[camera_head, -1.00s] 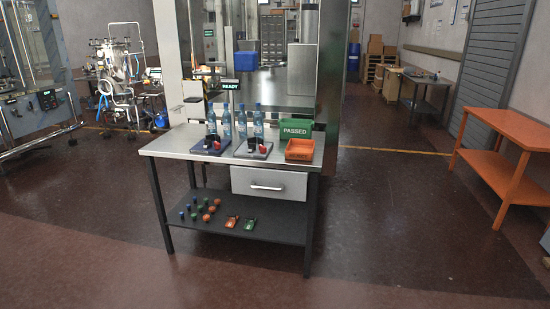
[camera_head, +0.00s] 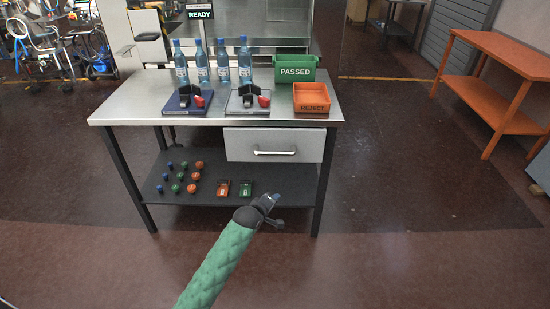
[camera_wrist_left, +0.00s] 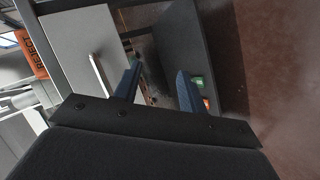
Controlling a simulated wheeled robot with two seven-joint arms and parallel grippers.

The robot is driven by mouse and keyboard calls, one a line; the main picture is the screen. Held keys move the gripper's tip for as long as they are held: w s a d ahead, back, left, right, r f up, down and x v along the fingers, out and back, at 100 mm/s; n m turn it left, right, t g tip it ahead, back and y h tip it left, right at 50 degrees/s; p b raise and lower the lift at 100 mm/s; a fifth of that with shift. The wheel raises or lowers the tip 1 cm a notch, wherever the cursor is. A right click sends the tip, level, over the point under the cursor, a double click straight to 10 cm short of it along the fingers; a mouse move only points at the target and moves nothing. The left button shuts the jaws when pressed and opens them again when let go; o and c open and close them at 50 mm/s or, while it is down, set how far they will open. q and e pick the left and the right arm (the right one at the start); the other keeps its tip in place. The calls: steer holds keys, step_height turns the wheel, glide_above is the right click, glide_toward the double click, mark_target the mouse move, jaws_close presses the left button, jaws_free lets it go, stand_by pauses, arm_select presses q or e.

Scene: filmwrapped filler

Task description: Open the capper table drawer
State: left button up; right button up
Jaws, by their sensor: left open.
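The capper table (camera_head: 130,108) has a light grey drawer (camera_head: 240,145) under the right part of its steel top. The drawer front looks shut, with a horizontal bar handle (camera_head: 275,153) across it. My left gripper (camera_head: 273,202), on a green-sleeved arm, is in front of the table, below the handle and near the lower shelf. In the left wrist view its two fingers (camera_wrist_left: 157,72) are apart and empty. There the drawer front (camera_wrist_left: 72,42) and handle (camera_wrist_left: 101,75) lie left of the fingers, apart from them. My right gripper is not in view.
Bottles (camera_head: 246,62), two dark fixtures, a green PASSED bin (camera_head: 295,71) and an orange REJECT tray (camera_head: 311,108) stand on the top. The floor in front is open. An orange table (camera_head: 500,52) stands right.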

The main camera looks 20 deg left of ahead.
mark_target(274, 155)
arm_select(q)
steer(key=w+a+r+n+t, duration=0.1)
steer(key=w+a+r, duration=0.1)
steer(key=w, duration=0.2)
steer(key=w+a+r+n+t, duration=0.1)
steer(key=w+a+r+n, duration=0.1)
steer(key=w, duration=0.3)
steer(key=w+a+r+n+t, duration=0.1)
steer(key=w+a+r+n, duration=0.1)
steer(key=w, duration=0.3)
steer(key=shift+w+a+r+t+b, duration=0.15)
steer(key=shift+r+t+b, duration=0.2)
steer(key=shift+r, duration=0.45)
steer(key=shift+w, duration=0.35)
steer(key=p+x, duration=0.1)
steer(key=x, duration=0.3)
steer(key=shift+w+f, duration=0.1)
steer(key=shift+w, duration=0.1)
steer(key=shift+w+d+f, duration=0.15)
steer(key=shift+w+d, duration=0.1)
steer(key=shift+w, duration=0.35)
steer(key=shift+w+f, duration=0.15)
steer(key=shift+w, duration=0.15)
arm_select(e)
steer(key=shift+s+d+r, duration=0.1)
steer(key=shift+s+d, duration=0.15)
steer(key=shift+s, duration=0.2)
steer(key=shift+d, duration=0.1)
